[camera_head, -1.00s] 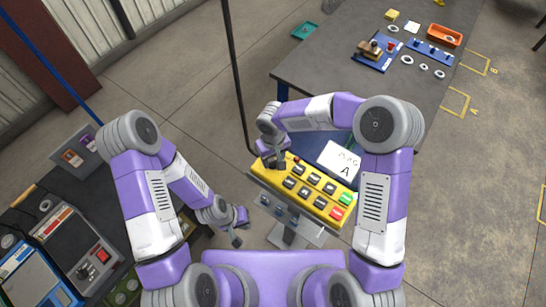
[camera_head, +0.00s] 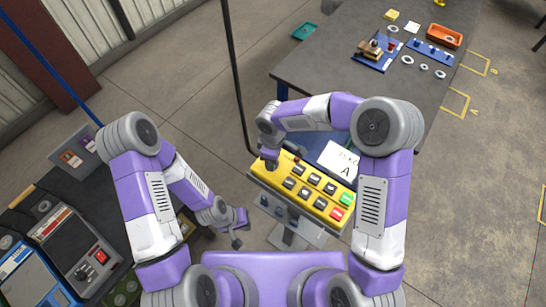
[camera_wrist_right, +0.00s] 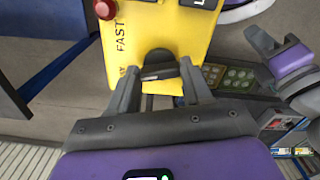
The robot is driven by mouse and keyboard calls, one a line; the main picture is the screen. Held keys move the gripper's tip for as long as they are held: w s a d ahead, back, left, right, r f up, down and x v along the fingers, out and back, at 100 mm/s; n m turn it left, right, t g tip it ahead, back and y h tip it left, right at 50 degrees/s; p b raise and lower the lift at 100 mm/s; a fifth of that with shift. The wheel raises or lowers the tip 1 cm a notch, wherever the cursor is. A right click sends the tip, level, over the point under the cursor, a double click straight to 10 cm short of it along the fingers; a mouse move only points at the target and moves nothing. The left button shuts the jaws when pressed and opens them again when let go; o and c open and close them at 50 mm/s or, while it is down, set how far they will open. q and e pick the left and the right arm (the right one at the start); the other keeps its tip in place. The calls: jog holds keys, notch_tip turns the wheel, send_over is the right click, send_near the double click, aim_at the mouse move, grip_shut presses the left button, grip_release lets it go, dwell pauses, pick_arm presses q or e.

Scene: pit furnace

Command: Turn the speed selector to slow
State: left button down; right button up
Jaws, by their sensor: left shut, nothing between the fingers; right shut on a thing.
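The yellow control box (camera_head: 303,190) stands in front of me on a grey post, with rows of black buttons and a red and a green one. In the right wrist view the speed selector (camera_wrist_right: 157,58) is a black knob near the box's end, with the word FAST printed beside it. My right gripper (camera_head: 270,163) is at the box's left end. In the wrist view its fingers (camera_wrist_right: 161,80) are closed on the selector, which partly hides behind them. The selector's exact setting cannot be read. My left gripper (camera_head: 236,242) is shut and empty, left of the box.
A red button (camera_wrist_right: 105,9) sits near the selector. A white card marked A (camera_head: 340,160) stands behind the box. A grey workbench (camera_head: 330,50) with trays and rings is beyond. A dark bench with a control unit (camera_head: 83,255) is at the left. Open floor lies at the right.

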jog(key=shift+n, duration=1.1)
jog(key=o, duration=1.1)
jog(key=shift+c, duration=0.2)
notch_tip(320, 180, up, 8)
jog(key=shift+f, duration=0.2)
